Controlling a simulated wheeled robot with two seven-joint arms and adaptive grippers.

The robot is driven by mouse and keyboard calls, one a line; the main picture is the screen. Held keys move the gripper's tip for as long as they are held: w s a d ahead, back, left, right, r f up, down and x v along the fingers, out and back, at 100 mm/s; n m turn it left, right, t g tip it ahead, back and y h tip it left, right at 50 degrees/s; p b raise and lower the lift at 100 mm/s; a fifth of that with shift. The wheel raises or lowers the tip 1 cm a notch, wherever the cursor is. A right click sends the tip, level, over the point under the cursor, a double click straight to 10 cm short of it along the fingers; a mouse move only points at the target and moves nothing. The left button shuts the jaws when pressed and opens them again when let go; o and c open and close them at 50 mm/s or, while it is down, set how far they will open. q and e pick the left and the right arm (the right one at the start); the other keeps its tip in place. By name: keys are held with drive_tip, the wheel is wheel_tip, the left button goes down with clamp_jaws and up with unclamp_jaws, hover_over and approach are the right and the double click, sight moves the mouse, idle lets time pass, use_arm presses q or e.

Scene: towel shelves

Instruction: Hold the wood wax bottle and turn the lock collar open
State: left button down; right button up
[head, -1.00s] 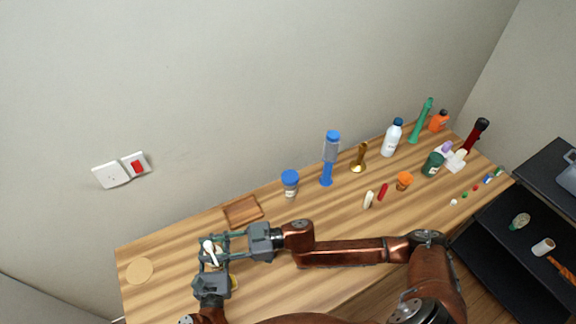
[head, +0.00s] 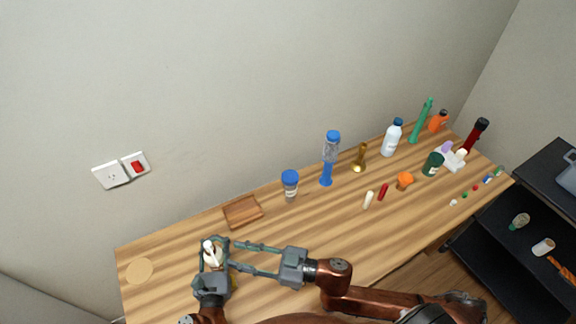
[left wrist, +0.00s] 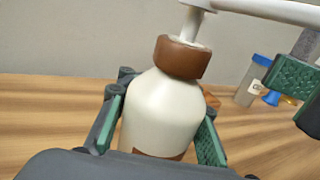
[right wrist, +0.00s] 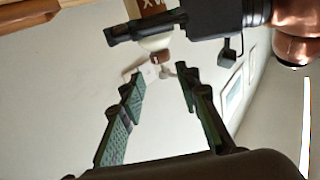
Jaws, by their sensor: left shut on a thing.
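The wood wax bottle (left wrist: 160,113) is cream white with a brown lock collar (left wrist: 182,57) and a white pump head. It stands near the front left of the table in the head view (head: 212,256). My left gripper (head: 213,268) is shut on the bottle body, one green pad on each side. My right gripper (head: 233,256) is open, its fingers pointing left at the bottle's upper part. In the right wrist view, the collar (right wrist: 160,57) shows beyond the spread fingers, with nothing between the pads.
A blue-lidded jar (head: 290,185), a blue stand (head: 327,172) and several other items fill the table to the right. Table between is clear.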

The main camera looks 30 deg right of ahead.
drive_tip(key=w+d+r+t+y, duration=0.1)
drive_tip(key=w+d+r+t, duration=0.1)
drive_tip(key=d+r, duration=0.3)
drive_tip(key=w+d+r+t, duration=0.1)
drive_tip(key=w+d+r, duration=0.15)
drive_tip(key=r, duration=0.45)
drive_tip(key=w+d+r+m+t+h, duration=0.1)
drive_tip(key=w+d+m+t, duration=0.1)
drive_tip(key=d, duration=0.4)
drive_tip(key=w+d+r+m+t, duration=0.2)
drive_tip(key=w+d, duration=0.2)
drive_tip(key=d, duration=0.2)
drive_tip(key=shift+d+h, duration=0.25)
drive_tip(key=shift+h, duration=0.15)
drive_tip(key=n+g+h, duration=0.1)
drive_tip(key=n+g, duration=0.1)
drive_tip(key=g, duration=0.3)
approach(210, 251)
wheel_tip(210, 251, down, 3)
drive_tip(key=x, duration=1.1)
drive_tip(key=shift+w+d+r, duration=0.1)
drive_tip(key=shift+w+d, duration=0.05)
drive_tip(key=shift+w, duration=0.2)
